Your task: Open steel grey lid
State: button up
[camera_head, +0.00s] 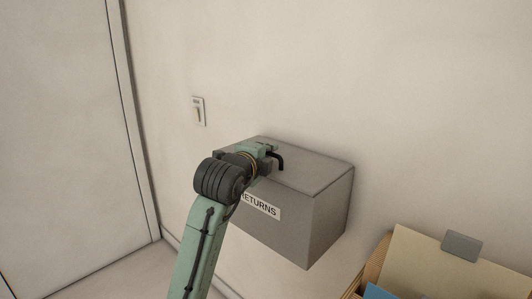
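The steel grey lid (312,172) forms the top of a grey box (318,222) set against the wall. The lid lies flat and looks closed. A white label reading "RETURNS" (262,206) is on the box's front, its left end hidden by my arm. My gripper (279,164) appears over the left part of the lid, near its front edge. A dark curved finger shows there. I cannot tell if it touches the lid, nor how far apart the fingers are. My arm hides the box's front left part.
A door or panel (55,130) fills the left side. At the lower right is a wooden holder (373,265) with a cream board (430,262), a grey clip (461,245) and a blue item (378,292).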

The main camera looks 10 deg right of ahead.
grip_shut()
dwell(0.3)
jog(key=shift+w+r, duration=0.1)
